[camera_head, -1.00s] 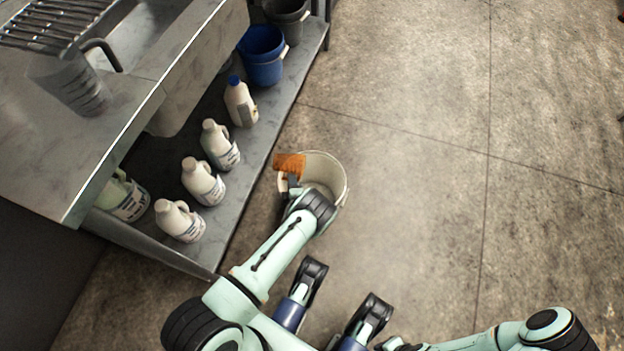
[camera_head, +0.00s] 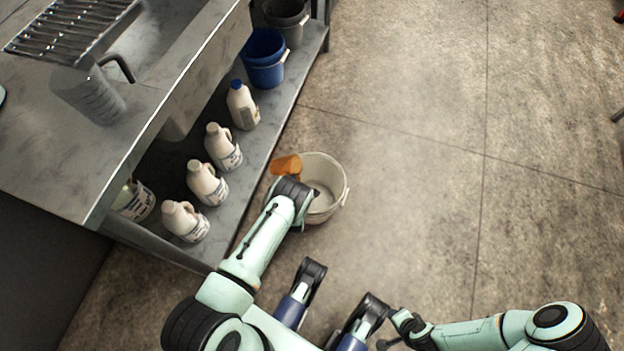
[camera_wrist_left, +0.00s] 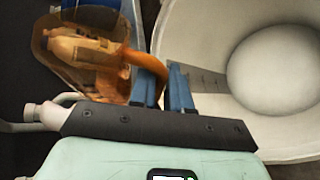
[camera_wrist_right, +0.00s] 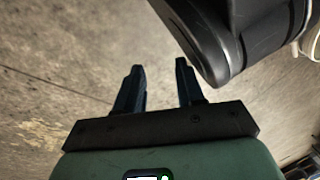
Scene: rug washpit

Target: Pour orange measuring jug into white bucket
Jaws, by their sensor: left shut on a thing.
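The orange measuring jug (camera_head: 286,165) is see-through and is held at the left side of the white bucket's rim. In the left wrist view the jug (camera_wrist_left: 80,48) is at the upper left, with its handle at my left gripper (camera_wrist_left: 163,78), which is shut on it. The white bucket (camera_head: 338,172) stands on the floor. In the left wrist view its pale inside (camera_wrist_left: 205,45) fills the right, beside the jug; I cannot tell whether it holds liquid. My right gripper (camera_wrist_right: 157,82) is open and empty above the floor.
Several white jugs (camera_head: 222,148) stand on the low steel shelf (camera_head: 268,135) to the left, with a blue bucket (camera_head: 263,60) and a dark bucket behind. A clear measuring jug (camera_head: 90,95) stands on the counter above.

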